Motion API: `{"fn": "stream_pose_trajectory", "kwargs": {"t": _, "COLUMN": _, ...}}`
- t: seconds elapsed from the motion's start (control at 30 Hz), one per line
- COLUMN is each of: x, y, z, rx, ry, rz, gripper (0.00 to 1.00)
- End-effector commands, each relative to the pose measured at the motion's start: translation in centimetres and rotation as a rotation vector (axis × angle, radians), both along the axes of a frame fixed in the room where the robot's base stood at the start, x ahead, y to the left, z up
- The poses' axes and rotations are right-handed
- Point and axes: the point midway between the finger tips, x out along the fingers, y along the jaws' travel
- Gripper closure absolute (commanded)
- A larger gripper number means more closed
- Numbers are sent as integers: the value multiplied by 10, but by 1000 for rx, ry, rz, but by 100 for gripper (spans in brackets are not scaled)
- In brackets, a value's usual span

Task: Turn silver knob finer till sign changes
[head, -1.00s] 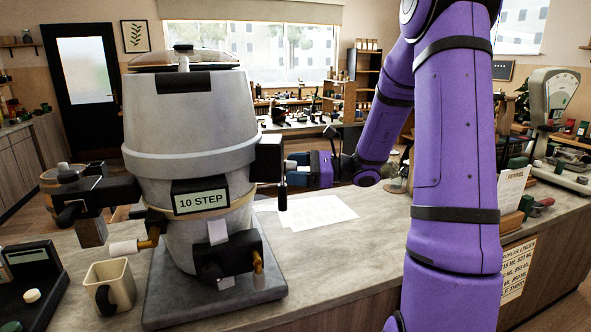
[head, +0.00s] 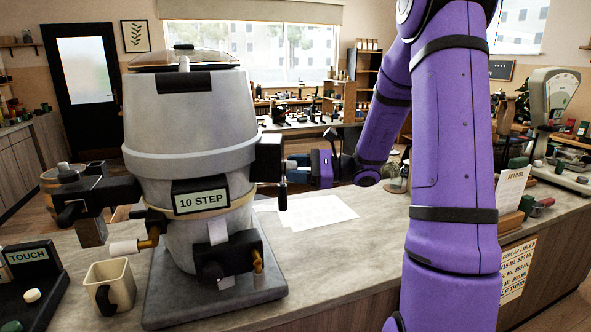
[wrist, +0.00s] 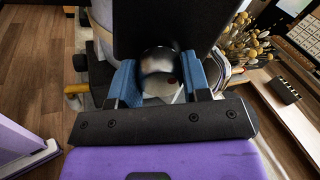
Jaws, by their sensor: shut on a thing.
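The silver knob (wrist: 160,66) is in the middle of the wrist view, round and shiny, under a black housing. My gripper (wrist: 160,84) is shut on it, with one blue finger on each side. In the head view my gripper (head: 298,172) reaches the right side of the grey grinder (head: 190,115) from the right, and the knob is mostly hidden there. A sign on the grinder's front (head: 201,200) reads "10 STEP". A small sign at the lower left (head: 28,255) reads "TOUCH".
A beige cup (head: 108,285) stands left of the grinder's base plate (head: 215,300). A scale (head: 560,110) and a "FENNEL" card (head: 512,185) are at the right.

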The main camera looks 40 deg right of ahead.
Motion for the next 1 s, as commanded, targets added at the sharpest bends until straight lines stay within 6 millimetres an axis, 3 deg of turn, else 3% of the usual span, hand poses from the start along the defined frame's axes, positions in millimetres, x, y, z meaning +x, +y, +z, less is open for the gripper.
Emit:
{"fn": "stream_pose_trajectory", "kwargs": {"t": 0.03, "x": 0, "y": 0, "z": 0, "rx": -1, "ry": 1, "rz": 0, "gripper": 50}}
{"fn": "stream_pose_trajectory", "kwargs": {"t": 0.1, "x": 0, "y": 0, "z": 0, "rx": 0, "ry": 1, "rz": 0, "gripper": 34}}
{"fn": "stream_pose_trajectory", "kwargs": {"t": 0.13, "x": 0, "y": 0, "z": 0, "rx": 1, "ry": 1, "rz": 0, "gripper": 31}}
{"fn": "stream_pose_trajectory", "kwargs": {"t": 0.53, "x": -5, "y": -8, "z": 0, "rx": 1, "ry": 1, "rz": -2, "gripper": 31}}
{"fn": "stream_pose_trajectory", "kwargs": {"t": 1.0, "x": -54, "y": -71, "z": 0, "rx": 0, "ry": 1, "rz": -3, "gripper": 31}}
